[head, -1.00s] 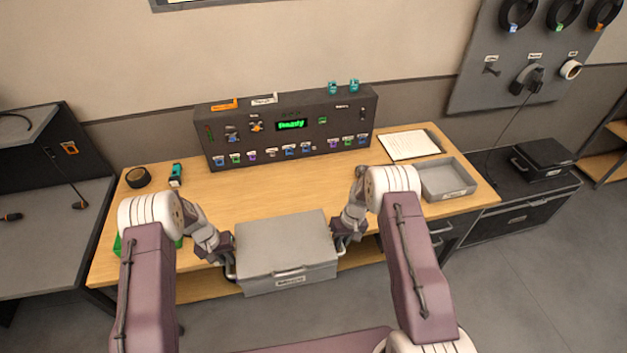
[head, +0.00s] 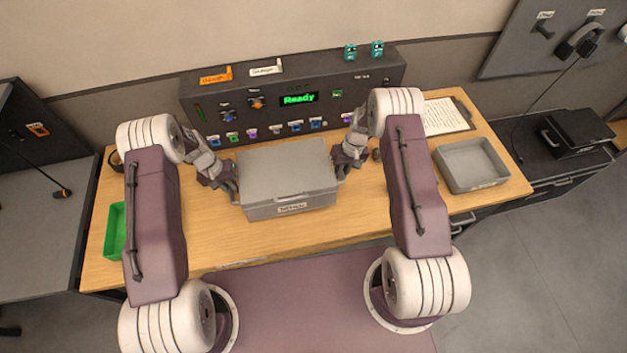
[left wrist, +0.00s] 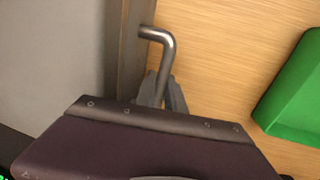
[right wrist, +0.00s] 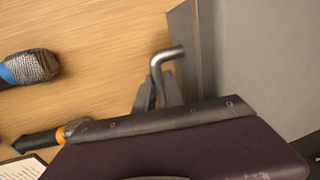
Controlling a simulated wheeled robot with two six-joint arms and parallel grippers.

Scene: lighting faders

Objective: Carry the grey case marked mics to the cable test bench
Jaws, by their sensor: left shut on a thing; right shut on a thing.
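The grey case (head: 284,170) is held level between my two grippers, over the middle of the wooden bench (head: 330,240) in front of the black console. A small label sits on its front face, too blurred to read. My left gripper (head: 232,190) is shut on the bar handle (left wrist: 160,50) at the case's left side. My right gripper (head: 342,168) is shut on the handle (right wrist: 166,60) at its right side. I cannot tell whether the case's underside touches the bench top.
The console (head: 300,90) with a green "Ready" display stands close behind the case. A green tray (head: 115,232) lies at the bench's left, a grey tray (head: 470,165) at its right, beside a clipboard (head: 446,116). A microphone (right wrist: 30,68) lies near my right gripper. The bench's front strip is clear.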

